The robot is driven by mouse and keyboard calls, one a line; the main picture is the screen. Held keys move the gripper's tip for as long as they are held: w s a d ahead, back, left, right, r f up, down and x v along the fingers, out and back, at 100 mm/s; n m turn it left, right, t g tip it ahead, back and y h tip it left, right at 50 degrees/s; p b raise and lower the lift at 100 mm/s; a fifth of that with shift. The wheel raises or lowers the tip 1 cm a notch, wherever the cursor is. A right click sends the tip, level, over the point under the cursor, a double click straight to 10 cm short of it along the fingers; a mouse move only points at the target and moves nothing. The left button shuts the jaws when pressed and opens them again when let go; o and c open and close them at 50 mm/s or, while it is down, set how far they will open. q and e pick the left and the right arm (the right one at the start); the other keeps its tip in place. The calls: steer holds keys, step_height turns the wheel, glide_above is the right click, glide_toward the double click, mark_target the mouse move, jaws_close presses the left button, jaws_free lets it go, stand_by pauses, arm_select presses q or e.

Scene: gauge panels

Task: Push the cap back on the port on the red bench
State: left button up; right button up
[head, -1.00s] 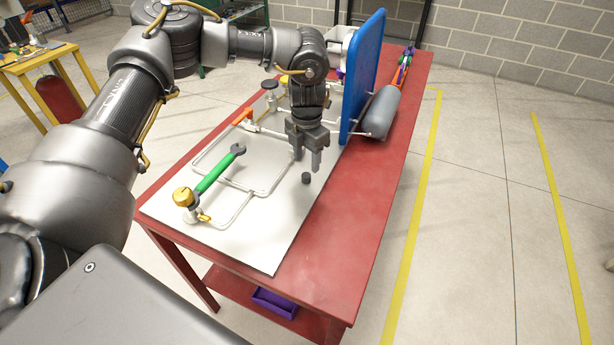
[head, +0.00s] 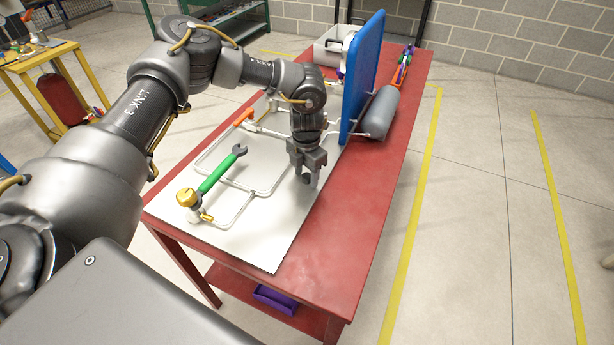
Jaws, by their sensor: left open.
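The small dark cap (head: 304,180) is on the white panel (head: 265,240) lying on the red bench (head: 330,270). My left gripper (head: 307,178) points down over it with open fingers, one to each side of the cap as far as I can tell. The fingers hide part of the cap, and I cannot tell whether they touch it. I cannot pick out the port for certain; thin white pipes (head: 230,221) run over the panel. My right gripper is not in view.
A green wrench (head: 213,175) lies on the panel beside a brass fitting (head: 187,198). The bench's front right is clear. A grey bin (head: 328,52) sits at the back.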

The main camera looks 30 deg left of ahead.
arm_select(q)
steer(key=c, duration=1)
steer(key=shift+r, duration=0.1)
steer(key=shift+r+b, duration=0.5)
steer(key=shift+r, duration=0.1)
steer(key=s+d+r+b, duration=0.1)
steer(key=s+d+r, duration=0.2)
steer(key=r, duration=0.1)
steer(key=s+d+r+b, duration=0.2)
steer(key=s+d+r, duration=0.1)
steer(key=d, duration=0.1)
steer(key=s+d+r+b, duration=0.1)
steer(key=s+d+r, duration=0.2)
steer(key=r, duration=0.1)
steer(key=shift+s+d+r, duration=0.15)
steer(key=shift+d+r, duration=0.15)
steer(key=shift+r, duration=0.05)
